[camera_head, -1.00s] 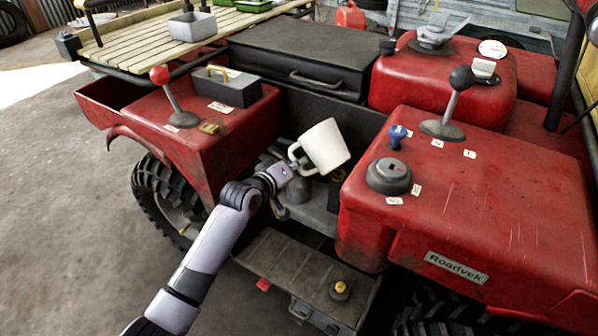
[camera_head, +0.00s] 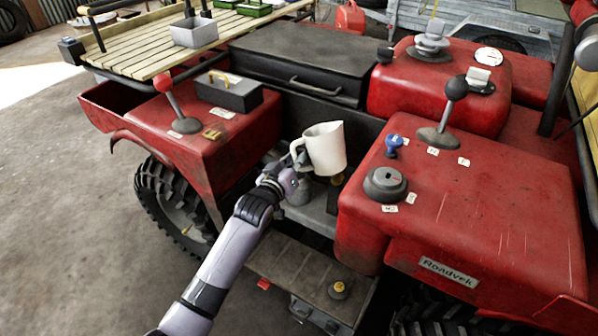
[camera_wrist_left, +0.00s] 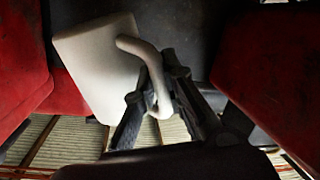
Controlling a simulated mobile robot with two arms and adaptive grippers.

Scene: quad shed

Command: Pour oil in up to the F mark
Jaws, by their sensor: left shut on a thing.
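A white jug (camera_head: 325,147) is held by its handle in my left gripper (camera_head: 297,160), over the gap between the two red fenders of the quad. In the head view the jug stands nearly upright. In the left wrist view the jug (camera_wrist_left: 98,65) fills the upper left, and the left gripper (camera_wrist_left: 155,100) is shut around its handle. An engine part with a dark neck shows just below the jug, partly hidden by it. I cannot see any oil, its level or an F mark. My right gripper is not in view.
A lever with a red knob (camera_head: 163,83) rises on the left fender, beside a grey box (camera_head: 229,93). A lever with a black knob (camera_head: 456,88), a blue knob (camera_head: 394,142) and a round dark cap (camera_head: 385,184) stand on the right fender. A footboard (camera_head: 290,262) lies below.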

